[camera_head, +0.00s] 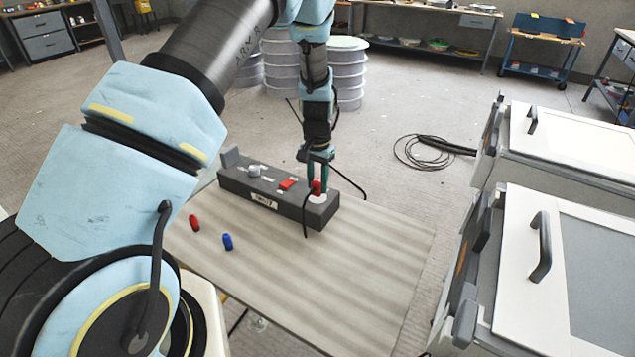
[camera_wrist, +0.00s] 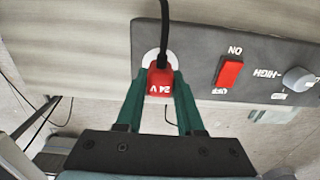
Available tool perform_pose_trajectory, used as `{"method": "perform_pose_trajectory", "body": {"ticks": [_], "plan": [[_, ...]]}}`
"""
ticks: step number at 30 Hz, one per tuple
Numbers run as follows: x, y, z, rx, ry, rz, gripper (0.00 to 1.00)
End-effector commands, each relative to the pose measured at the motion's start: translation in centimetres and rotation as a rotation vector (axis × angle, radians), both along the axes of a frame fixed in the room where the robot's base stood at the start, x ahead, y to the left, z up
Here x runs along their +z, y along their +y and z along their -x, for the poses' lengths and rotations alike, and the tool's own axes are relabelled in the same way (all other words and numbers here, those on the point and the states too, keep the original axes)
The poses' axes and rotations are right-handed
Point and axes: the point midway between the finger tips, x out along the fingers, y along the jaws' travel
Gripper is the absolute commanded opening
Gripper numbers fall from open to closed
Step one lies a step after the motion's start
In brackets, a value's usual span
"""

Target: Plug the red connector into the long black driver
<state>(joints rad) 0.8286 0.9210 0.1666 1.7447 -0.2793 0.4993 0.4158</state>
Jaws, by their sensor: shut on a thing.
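The long black driver (camera_head: 290,204) lies on the table, with a knob, a red rocker switch (camera_head: 287,184) and a pale label on its front. A round white socket plate (camera_head: 319,199) is on its top at the right end. My gripper (camera_head: 316,186) points down there, shut on the red connector (camera_head: 317,187). In the wrist view the connector (camera_wrist: 160,82), marked 24 V, sits between the teal fingers, over the white plate (camera_wrist: 149,57) of the driver (camera_wrist: 195,45). A black cable leaves the connector. Its lower end is hidden, so I cannot tell how deep it sits.
A red piece (camera_head: 194,223) and a blue piece (camera_head: 227,241) lie on the table (camera_head: 350,290) left of the driver. The table's front and right are clear. White-topped cabinets (camera_head: 570,145) stand at the right, and stacked round drums (camera_head: 347,72) stand behind.

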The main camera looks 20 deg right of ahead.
Motion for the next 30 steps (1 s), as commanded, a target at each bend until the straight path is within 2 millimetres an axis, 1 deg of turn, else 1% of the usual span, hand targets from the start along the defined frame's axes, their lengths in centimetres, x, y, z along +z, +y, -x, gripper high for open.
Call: {"method": "perform_pose_trajectory", "body": {"ticks": [16,30], "plan": [[-0.05,0.03,-0.02,0.000,0.000,0.000,0.00],[-0.90,0.03,-0.03,0.001,0.000,0.000,0.00]]}}
